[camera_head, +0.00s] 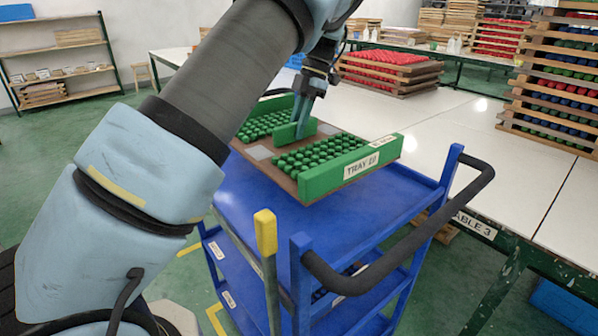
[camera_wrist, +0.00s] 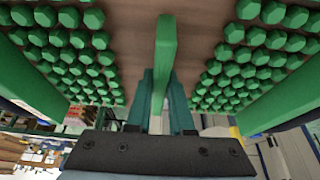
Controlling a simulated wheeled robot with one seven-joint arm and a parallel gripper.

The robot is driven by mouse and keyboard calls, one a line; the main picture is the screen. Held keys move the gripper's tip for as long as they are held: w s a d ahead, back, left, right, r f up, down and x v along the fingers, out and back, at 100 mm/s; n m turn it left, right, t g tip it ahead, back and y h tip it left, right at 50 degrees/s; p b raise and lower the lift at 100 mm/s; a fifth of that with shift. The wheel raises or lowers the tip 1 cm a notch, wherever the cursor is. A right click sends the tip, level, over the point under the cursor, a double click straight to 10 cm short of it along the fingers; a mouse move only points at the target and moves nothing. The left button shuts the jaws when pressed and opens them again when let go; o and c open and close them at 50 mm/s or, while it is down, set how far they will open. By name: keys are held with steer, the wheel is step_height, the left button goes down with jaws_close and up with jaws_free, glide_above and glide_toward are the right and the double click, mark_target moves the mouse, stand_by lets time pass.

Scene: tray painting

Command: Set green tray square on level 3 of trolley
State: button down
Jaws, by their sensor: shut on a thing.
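The green tray (camera_head: 338,183) has green end boards, a brown base, rows of green pieces and a label that seems to start with "TRAY". My gripper (camera_head: 302,130) is shut on the upright green middle board of the tray. In the wrist view the board (camera_wrist: 165,62) runs between the fingers (camera_wrist: 160,100), with green pieces on both sides. The tray is over the blue trolley's (camera_head: 400,192) top level, at an angle to its edges. I cannot tell whether it touches the surface. Lower levels show partly below; their contents are mostly hidden.
A black handle (camera_head: 420,240) curves round the trolley's near right side. A yellow-tipped post (camera_head: 265,232) stands at the front. White tables (camera_head: 470,150) lie to the right, with stacked red trays (camera_head: 392,70) behind and a tall tray stack (camera_head: 560,85) at far right.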

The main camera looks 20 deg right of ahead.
mark_target(311, 118)
steer(key=shift+f+p, duration=0.8)
steer(key=shift+f, duration=3.7)
steer(key=c, duration=0.8)
jaws_free()
steer(key=b+v, duration=0.2)
steer(key=v, duration=1)
steer(key=w+a+m, duration=0.1)
steer(key=a, duration=0.3)
steer(key=w+a+f+m+h, duration=0.1)
steer(key=a, duration=0.3)
steer(key=w+a+m, duration=0.1)
steer(key=a, duration=0.3)
steer(key=shift+w+a+f+m+g+h, duration=0.3)
steer(key=shift+w+a+f+m+h, duration=0.05)
steer(key=shift+w+a+m+h, duration=0.05)
steer(key=s+a+f+m+h, duration=0.15)
steer(key=a+m, duration=0.35)
steer(key=a, duration=0.5)
steer(key=s+a+f+m+t+h, duration=0.1)
steer(key=s+a+f+m+t, duration=0.2)
steer(key=s+a+m, duration=1)
steer(key=s+a+f, duration=0.1)
steer(key=s, duration=0.1)
steer(key=shift+s+m, duration=0.3)
steer(key=shift+s, duration=0.1)
